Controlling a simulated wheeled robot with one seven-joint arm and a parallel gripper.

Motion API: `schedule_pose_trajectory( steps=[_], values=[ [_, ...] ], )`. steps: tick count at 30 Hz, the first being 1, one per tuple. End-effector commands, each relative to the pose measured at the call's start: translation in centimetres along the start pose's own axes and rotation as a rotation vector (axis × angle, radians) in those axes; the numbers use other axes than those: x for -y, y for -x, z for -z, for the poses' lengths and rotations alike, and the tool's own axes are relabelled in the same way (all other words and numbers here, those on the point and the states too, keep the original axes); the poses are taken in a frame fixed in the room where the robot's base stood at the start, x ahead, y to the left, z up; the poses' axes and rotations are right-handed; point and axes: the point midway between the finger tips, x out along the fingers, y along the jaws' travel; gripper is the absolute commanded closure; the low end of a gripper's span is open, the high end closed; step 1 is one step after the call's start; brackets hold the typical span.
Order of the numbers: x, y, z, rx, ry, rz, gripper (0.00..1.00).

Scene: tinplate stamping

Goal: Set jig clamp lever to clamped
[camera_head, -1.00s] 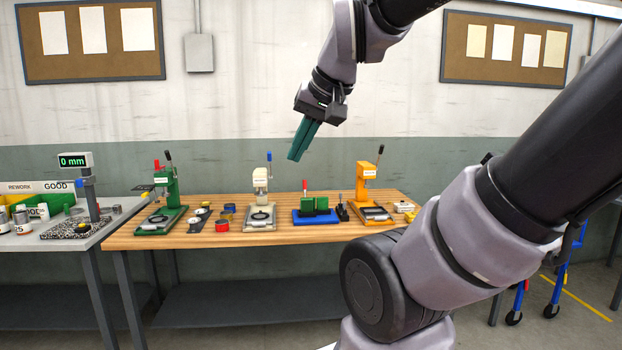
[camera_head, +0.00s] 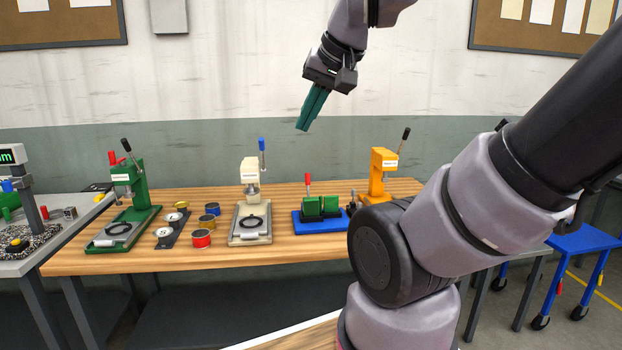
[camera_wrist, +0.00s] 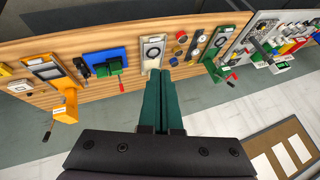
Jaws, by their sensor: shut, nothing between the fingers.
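The jig on the workbench has a blue base (camera_head: 317,228) and green blocks (camera_head: 320,206). Its red-handled lever (camera_head: 308,180) stands about upright behind the blocks. In the wrist view the jig's blue base (camera_wrist: 99,64) is at upper left, with the red lever handle (camera_wrist: 122,86) pointing down the picture. My gripper (camera_head: 303,127) has teal fingers pointing down. It is shut and empty, above the bench and apart from the lever. In the wrist view my gripper (camera_wrist: 160,80) shows its fingers together.
A cream press (camera_head: 252,172) and a green press (camera_head: 128,177) stand left of the jig, and an orange press (camera_head: 380,175) right. Tins (camera_head: 202,238) lie between the left two presses. A blue cart (camera_head: 580,240) stands at right.

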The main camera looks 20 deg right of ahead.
Motion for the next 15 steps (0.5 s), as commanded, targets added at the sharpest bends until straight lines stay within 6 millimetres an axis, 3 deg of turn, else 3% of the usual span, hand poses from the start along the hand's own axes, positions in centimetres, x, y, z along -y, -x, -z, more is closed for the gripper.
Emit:
schedule_pose_trajectory(
  steps=[10,15],
  values=[
    [-0.2,-0.5,0.8,-0.012,-0.016,-0.013,1.0],
    [-1.4,-4.0,5.3,-0.086,-0.118,-0.082,1.0]
  ],
)
